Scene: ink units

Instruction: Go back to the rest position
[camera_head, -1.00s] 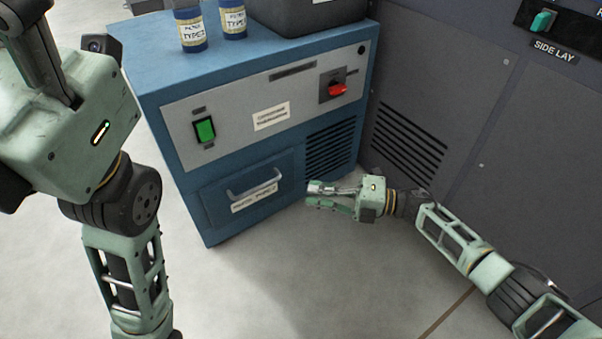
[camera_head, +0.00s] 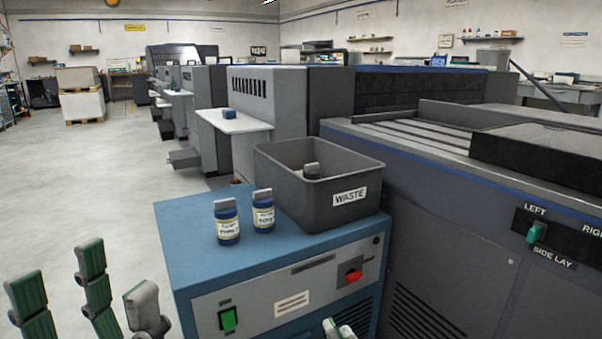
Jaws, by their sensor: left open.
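My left gripper (camera_head: 84,280) stands at the bottom left of the head view, with its fingers pointing up. Its fingers are spread apart, with green pads on some of them, and nothing is between them. It is left of the blue cabinet (camera_head: 190,235), apart from it in the picture. Only a pale fingertip of my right gripper (camera_head: 340,329) shows at the bottom edge, in front of the cabinet's front panel. The rest of that gripper is out of frame, so its opening is hidden.
Two blue-labelled bottles (camera_head: 227,222) (camera_head: 264,211) stand on the cabinet beside a grey WASTE bin (camera_head: 283,187). A dark object with a grey top (camera_head: 312,170) is inside the bin. A large grey press (camera_head: 450,220) is at the right. Open floor (camera_head: 80,190) lies at the left.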

